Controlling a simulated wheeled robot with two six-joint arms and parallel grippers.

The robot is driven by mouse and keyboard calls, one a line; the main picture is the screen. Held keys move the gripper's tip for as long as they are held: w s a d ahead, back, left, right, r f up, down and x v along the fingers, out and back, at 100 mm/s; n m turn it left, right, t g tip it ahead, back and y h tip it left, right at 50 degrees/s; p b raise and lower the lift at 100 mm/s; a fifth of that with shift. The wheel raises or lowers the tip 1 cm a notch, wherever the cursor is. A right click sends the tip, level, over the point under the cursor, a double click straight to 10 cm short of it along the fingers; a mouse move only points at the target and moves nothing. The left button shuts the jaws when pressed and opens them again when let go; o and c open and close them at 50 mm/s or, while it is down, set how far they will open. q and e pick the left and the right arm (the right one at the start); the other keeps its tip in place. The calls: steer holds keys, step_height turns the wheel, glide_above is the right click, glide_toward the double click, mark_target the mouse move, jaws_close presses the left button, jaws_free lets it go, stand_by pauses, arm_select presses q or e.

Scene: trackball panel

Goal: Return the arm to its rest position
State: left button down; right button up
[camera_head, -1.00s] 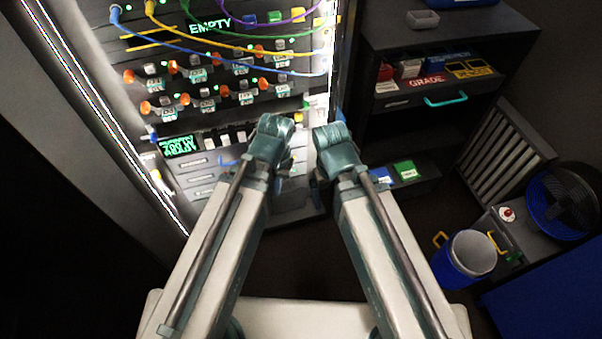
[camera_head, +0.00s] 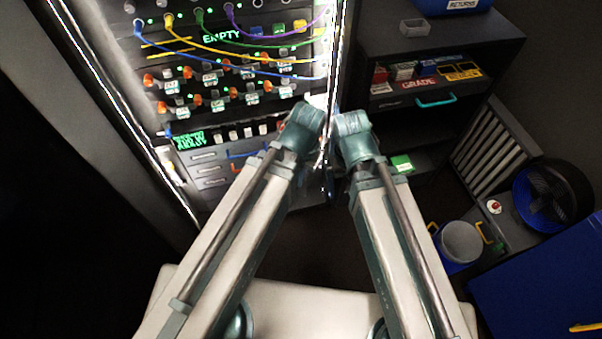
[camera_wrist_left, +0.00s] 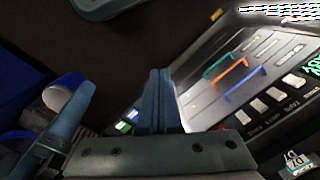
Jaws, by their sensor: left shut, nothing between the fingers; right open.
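My left arm's wrist (camera_head: 300,122) shows in the head view in front of the lower right part of the rack panel (camera_head: 212,172); its fingers are mostly hidden there. In the left wrist view my left gripper (camera_wrist_left: 158,85) is shut, its two blue fingers together with nothing between them. My right arm's wrist (camera_head: 355,132) is just right of the left one, by the rack's right edge. My right gripper (camera_head: 328,180) is open and only partly visible below the wrists. I see nothing held in it.
The rack carries coloured cables (camera_head: 245,42), orange knobs (camera_head: 190,105) and a green-lit display (camera_head: 188,140). A dark cabinet (camera_head: 430,45) with a teal-handled drawer (camera_head: 435,102) stands to the right.

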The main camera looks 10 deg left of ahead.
arm_select(q)
steer(key=r+p, duration=0.3)
steer(key=s+d+r+p, duration=0.1)
steer(key=r+p, duration=0.1)
steer(key=shift+d+r, duration=0.1)
steer(key=shift+r, duration=0.05)
arm_select(e)
step_height(320, 180, up, 5)
steer(key=shift+r, duration=0.1)
